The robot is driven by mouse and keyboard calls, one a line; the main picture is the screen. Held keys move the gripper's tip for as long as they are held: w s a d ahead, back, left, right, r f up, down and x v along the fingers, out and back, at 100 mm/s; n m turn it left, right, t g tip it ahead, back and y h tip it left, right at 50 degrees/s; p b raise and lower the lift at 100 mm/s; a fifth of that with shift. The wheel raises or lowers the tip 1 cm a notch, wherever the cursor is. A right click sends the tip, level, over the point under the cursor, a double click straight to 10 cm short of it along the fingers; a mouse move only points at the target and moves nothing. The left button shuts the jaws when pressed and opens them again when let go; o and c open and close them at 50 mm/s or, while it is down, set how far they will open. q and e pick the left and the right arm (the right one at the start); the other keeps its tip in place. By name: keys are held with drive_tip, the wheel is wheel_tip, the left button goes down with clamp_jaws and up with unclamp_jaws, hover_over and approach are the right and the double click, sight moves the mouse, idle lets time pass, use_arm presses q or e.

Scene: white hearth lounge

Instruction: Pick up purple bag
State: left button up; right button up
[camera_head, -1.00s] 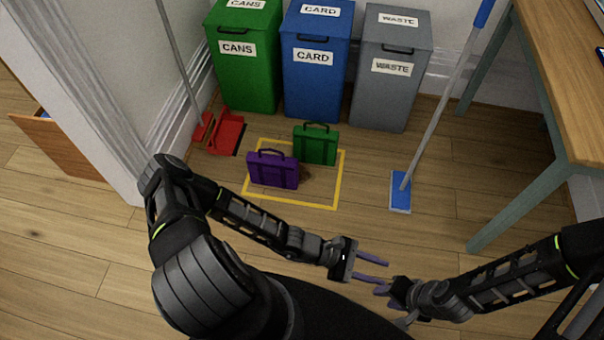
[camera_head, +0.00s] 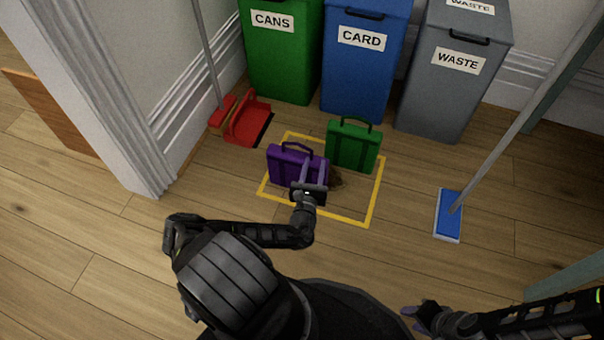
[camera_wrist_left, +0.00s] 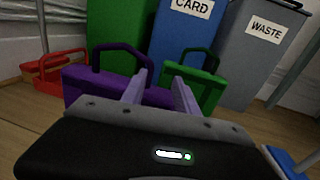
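The purple bag (camera_head: 288,167) stands upright on the floor inside a yellow taped square, its handle arched on top. It also shows in the left wrist view (camera_wrist_left: 80,84), ahead and to the left. My left gripper (camera_head: 313,172) is open, its two fingers apart and pointing at the bag's right part. In the left wrist view the fingers (camera_wrist_left: 160,85) overlap the bag's right end, with nothing held between them; I cannot tell whether they touch it. My right gripper (camera_head: 410,316) is low at the right, partly cut off by the frame's bottom; its opening is unclear.
A green bag (camera_head: 352,147) stands close behind and right of the purple one. A red dustpan (camera_head: 247,122) lies to the left. Green, blue and grey bins (camera_head: 455,85) line the wall. A blue-headed mop (camera_head: 448,215) stands right. Floor in front is clear.

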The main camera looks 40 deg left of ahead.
sight(311, 156)
use_arm(q)
drive_tip(key=shift+s+a+f+n+g+y, duration=0.15)
drive_tip(key=shift+a+f+y, duration=0.1)
drive_tip(key=shift+a, duration=0.2)
drive_tip(key=shift+s+a+f+n+g+y, duration=0.15)
drive_tip(key=shift+a+y, duration=0.1)
drive_tip(key=shift+a, duration=0.15)
drive_tip(key=shift+w, duration=0.1)
drive_tip(key=shift+w+a+b, duration=0.35)
drive_tip(key=shift+w+b, duration=0.05)
drive_tip(key=shift+w, duration=0.25)
drive_tip(key=shift+w+a, duration=0.2)
drive_tip(key=shift+w, duration=0.25)
